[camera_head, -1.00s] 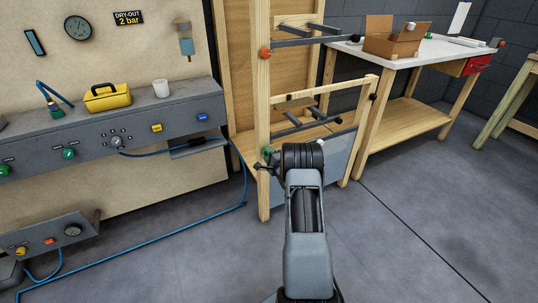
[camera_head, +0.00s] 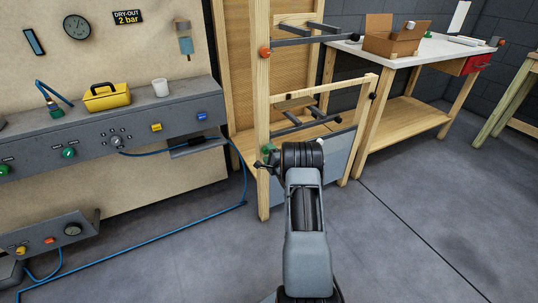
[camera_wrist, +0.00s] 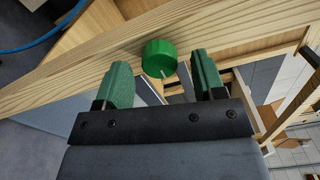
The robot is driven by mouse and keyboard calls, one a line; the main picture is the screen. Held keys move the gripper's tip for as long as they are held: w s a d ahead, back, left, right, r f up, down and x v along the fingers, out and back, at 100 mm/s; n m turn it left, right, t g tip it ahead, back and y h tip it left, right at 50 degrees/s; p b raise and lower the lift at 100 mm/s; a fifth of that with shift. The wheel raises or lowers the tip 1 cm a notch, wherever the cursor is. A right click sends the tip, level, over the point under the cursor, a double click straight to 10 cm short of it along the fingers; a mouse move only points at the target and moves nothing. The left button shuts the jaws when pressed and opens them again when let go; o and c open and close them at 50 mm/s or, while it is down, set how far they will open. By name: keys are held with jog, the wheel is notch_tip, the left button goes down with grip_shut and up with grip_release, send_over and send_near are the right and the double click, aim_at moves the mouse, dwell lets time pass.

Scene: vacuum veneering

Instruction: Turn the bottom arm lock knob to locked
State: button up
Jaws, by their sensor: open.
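The bottom arm lock knob (camera_wrist: 160,57) is green and round with a pale pointer line, mounted on a wooden post of the rack (camera_wrist: 90,70). In the wrist view my gripper (camera_wrist: 162,75) is open, its two green fingers on either side of the knob with a gap to each. I cannot tell how far the fingers reach along the knob. In the head view my gripper (camera_head: 267,161) is at the rack's front post, largely hidden behind my arm; the knob cannot be made out clearly there.
An orange knob (camera_head: 264,53) sits higher on the same post. Dark rack arms (camera_head: 305,124) extend behind it. A grey control console (camera_head: 190,113) with a blue hose (camera_head: 243,190) stands left. A white-topped workbench (camera_head: 432,53) is at the right. The floor in front is clear.

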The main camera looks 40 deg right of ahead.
jog(key=s+a+p, duration=0.2)
jog(key=s+p, duration=0.1)
jog(key=s, duration=1)
jog(key=shift+s, duration=0.35)
